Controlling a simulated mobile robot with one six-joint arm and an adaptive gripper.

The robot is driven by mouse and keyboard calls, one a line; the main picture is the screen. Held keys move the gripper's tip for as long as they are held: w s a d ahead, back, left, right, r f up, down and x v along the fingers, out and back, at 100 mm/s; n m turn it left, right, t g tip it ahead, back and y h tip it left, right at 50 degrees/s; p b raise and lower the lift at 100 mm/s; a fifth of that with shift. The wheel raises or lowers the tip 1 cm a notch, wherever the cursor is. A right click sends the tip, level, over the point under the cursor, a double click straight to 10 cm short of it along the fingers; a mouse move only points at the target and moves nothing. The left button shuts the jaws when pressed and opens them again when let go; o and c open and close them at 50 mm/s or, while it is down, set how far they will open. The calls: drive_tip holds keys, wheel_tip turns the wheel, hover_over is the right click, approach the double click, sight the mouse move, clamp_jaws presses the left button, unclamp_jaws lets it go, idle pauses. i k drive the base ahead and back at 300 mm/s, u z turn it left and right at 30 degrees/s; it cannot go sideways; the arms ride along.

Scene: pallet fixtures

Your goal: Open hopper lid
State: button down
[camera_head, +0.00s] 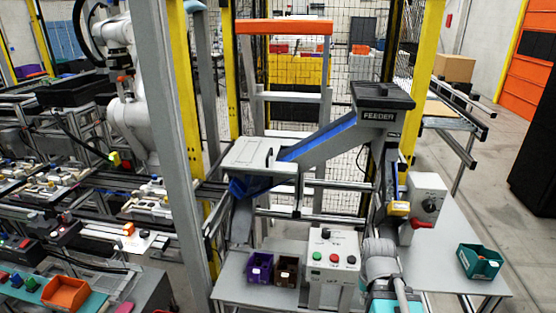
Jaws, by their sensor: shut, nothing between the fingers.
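The hopper is a grey feeder (372,117) marked "FEEDER", with a blue-lined chute (318,140) sloping down to the left. A dark, flat, tray-like lid (383,95) lies across its top and looks closed. A pale grey cover (252,153) with a dark handle sits at the chute's lower end, above a blue bin part (249,187). My grey and teal arm rises from the bottom edge, below the feeder.
A control box (333,262) with coloured buttons stands on the grey table. Purple (260,268) and brown bins stand left of it, a green bin (480,262) at right. A switch box (427,198) with a red handle is beside my arm. A grey post (168,130) stands at left.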

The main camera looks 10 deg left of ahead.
sight(252, 153)
drive_tip(key=k, duration=0.65)
drive_tip(key=u, duration=0.5)
drive_tip(key=i, duration=1.5)
drive_tip(key=u, duration=0.1)
